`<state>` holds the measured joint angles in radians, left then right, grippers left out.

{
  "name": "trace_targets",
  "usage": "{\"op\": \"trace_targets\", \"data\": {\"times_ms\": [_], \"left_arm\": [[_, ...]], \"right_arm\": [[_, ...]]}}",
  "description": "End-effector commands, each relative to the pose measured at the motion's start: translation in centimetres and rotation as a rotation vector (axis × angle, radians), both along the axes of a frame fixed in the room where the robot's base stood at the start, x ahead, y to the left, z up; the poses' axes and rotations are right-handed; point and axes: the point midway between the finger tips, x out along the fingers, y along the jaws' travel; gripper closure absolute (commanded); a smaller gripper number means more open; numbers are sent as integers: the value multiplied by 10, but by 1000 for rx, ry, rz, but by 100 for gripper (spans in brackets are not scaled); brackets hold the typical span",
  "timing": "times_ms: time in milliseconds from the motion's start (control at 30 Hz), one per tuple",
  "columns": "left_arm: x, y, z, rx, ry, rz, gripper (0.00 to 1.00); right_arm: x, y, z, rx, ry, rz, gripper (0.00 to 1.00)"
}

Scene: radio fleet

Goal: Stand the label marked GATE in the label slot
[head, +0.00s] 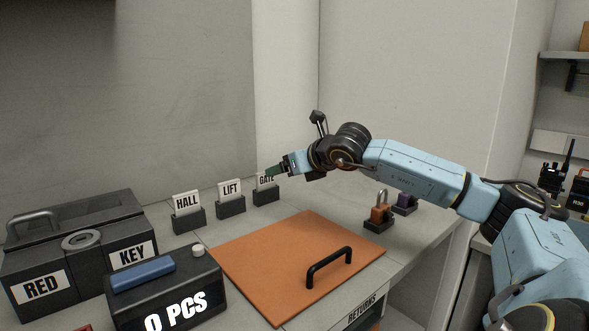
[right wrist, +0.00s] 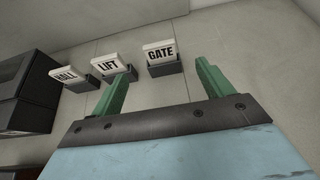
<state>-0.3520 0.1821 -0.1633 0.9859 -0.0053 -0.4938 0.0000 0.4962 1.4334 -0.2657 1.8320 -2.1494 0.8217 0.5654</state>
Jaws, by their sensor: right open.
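The GATE label (head: 265,181) is a white card with black letters, standing in a small dark holder (head: 266,196) at the back of the counter. It also shows in the right wrist view (right wrist: 160,52), just beyond and between my fingertips. My right gripper (head: 276,171) is open, with green fingers at the label in the head view, partly covering its top. In the right wrist view the open fingers (right wrist: 156,73) have nothing between them. The LIFT label (head: 229,189) and HALL label (head: 187,201) stand in like holders to the left. I cannot make out which place is the label slot.
An orange board (head: 250,262) with a black handle (head: 329,266) lies in the middle of the counter. A black RED/KEY box (head: 75,243) and a 0 PCS box (head: 165,292) stand at left. An orange padlock (head: 380,213) and a purple one (head: 405,200) stand at right.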

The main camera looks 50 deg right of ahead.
Motion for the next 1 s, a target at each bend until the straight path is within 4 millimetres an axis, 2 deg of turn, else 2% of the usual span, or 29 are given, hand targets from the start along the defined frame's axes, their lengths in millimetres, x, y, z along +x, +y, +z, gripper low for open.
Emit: {"op": "trace_targets", "data": {"times_ms": [300, 1000], "left_arm": [[0, 0, -10, 0, 0, 0, 100], [0, 0, -9, 0, 0, 0, 100]], "right_arm": [[-16, 3, 7, 0, 0, 1, 21], [-17, 3, 10, 1, 0, 2, 21]]}}
